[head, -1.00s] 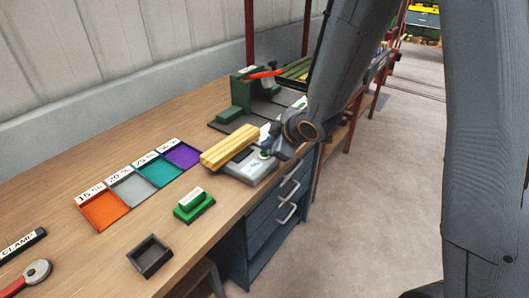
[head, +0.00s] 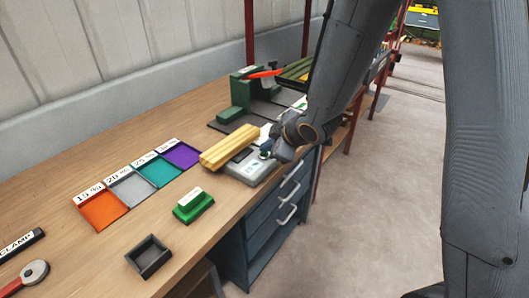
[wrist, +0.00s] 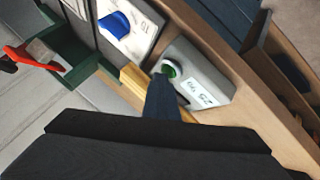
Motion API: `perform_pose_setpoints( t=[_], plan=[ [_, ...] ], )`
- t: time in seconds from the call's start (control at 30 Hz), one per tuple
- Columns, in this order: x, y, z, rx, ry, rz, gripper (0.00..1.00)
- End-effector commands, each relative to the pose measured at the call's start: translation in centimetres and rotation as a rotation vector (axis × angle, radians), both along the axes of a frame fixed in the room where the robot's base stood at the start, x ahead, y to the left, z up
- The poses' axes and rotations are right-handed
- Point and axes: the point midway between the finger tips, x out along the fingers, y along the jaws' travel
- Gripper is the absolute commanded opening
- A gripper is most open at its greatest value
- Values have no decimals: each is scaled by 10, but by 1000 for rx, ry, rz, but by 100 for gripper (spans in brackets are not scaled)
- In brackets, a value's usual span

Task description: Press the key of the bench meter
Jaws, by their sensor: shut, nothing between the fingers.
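In the wrist view the meter (wrist: 208,73) shows a display with dark digits and a round green key (wrist: 169,69). My gripper (wrist: 161,82) is shut and empty. Its fingertips are right at the key and partly cover it; I cannot tell whether they touch it. In the head view my gripper (head: 269,153) is over the meter's far right corner.
A green press-like device (head: 240,95) with a red handle stands behind. Orange, grey, teal and purple trays (head: 101,211) line the left. A green block (head: 193,206) and a dark open box (head: 149,257) sit in front.

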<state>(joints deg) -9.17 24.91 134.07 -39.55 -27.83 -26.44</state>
Motion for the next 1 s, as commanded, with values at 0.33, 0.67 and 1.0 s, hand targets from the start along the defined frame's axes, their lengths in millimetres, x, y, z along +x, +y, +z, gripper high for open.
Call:
perform_pose_setpoints(
  t=[0.33, 0.67, 1.0],
  plan=[
    [-1, 0, 9, -1, 1, 0, 0],
    [0, 0, 18, -1, 0, -1, 0],
    [0, 0, 24, 0, 0, 0, 0]
  ],
)
